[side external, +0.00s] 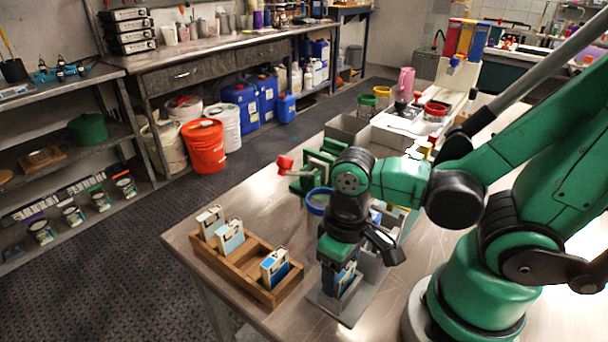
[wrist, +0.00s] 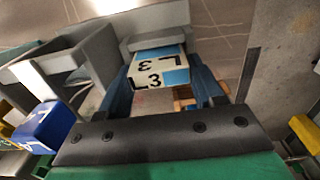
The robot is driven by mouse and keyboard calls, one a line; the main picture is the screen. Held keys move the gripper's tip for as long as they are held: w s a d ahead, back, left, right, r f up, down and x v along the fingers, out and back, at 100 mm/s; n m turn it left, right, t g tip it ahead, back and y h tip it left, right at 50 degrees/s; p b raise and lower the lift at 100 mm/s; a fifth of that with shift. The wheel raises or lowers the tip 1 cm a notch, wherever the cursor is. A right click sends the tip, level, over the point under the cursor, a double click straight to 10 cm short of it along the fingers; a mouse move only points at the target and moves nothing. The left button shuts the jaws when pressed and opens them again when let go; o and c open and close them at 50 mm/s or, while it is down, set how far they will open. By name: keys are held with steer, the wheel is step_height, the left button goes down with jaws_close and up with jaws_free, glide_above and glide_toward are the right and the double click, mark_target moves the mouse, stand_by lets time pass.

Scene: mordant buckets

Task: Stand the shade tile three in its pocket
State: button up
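The shade tile three (wrist: 158,77), white-topped with blue and marked 3, sits between the two blue fingers of my gripper (wrist: 160,85) in the wrist view. The fingers appear shut on its sides. In the side view my gripper (side external: 340,262) points down over the grey pocket rack (side external: 350,312), with the blue and white tile (side external: 338,282) low under it. A grey pocket wall (wrist: 155,42) shows right behind the tile in the wrist view. I cannot tell how deep the tile sits in the pocket, since its lower end is hidden.
A wooden tray (side external: 262,292) left of the rack holds three tiles, with a gap between two of them. A blue piece (wrist: 48,128) is at left in the wrist view. Green blocks with a red knob (side external: 285,163) and a blue ring (side external: 318,201) stand behind the gripper.

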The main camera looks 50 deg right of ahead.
steer(key=shift+c, duration=0.6)
steer(key=shift+r, duration=0.1)
step_height(320, 180, up, 19)
steer(key=shift+r, duration=0.15)
glide_above(252, 265)
step_height(252, 265, down, 19)
steer(key=shift+f, duration=0.15)
stand_by(0.7)
